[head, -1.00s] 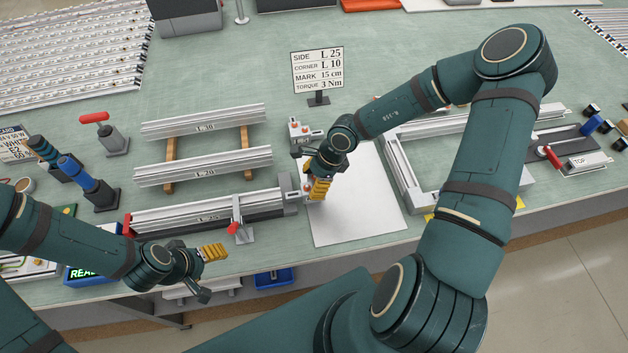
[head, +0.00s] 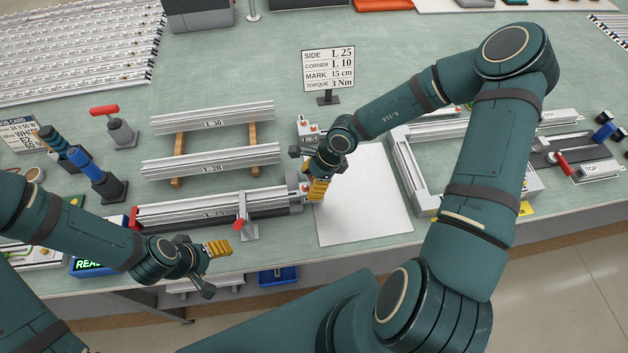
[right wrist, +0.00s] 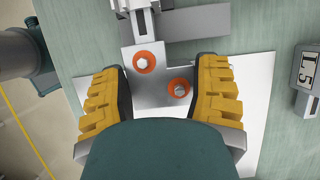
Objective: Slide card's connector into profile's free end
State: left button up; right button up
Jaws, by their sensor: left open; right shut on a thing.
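The task card (head: 328,68) stands upright and reads side L 25, corner L 10. The L 25 profile (head: 213,211) lies along the front of the bench in a fixture. Its right end is at my right gripper (head: 318,188). That gripper is shut on a grey corner connector (right wrist: 158,92) with two orange-ringed screws. In the right wrist view the connector meets the profile end (right wrist: 144,22); how deep it sits I cannot tell. My left gripper (head: 222,249) is open and empty, in front of the profile.
L 30 (head: 212,118) and L 20 (head: 210,161) profiles rest on wooden bars behind. Another connector block (head: 307,128) stands behind my right gripper, and a frame (head: 403,172) lies to its right. A red-knobbed clamp (head: 247,228) stands at the profile's front.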

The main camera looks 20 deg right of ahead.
aim_at(300, 185)
pick_arm(q)
jog(key=shift+f+b, duration=0.3)
pick_arm(e)
jog(key=shift+w+a, duration=0.2)
jog(key=shift+a, duration=0.55)
jog(key=shift+w+a, duration=0.2)
jog(key=shift+a, duration=0.5)
jog(key=o, duration=1.2)
jog(key=v, duration=1.2)
pick_arm(q)
jog(key=shift+s, duration=0.1)
pick_arm(e)
jog(key=shift+s+f, duration=0.1)
jog(key=shift+s, duration=0.05)
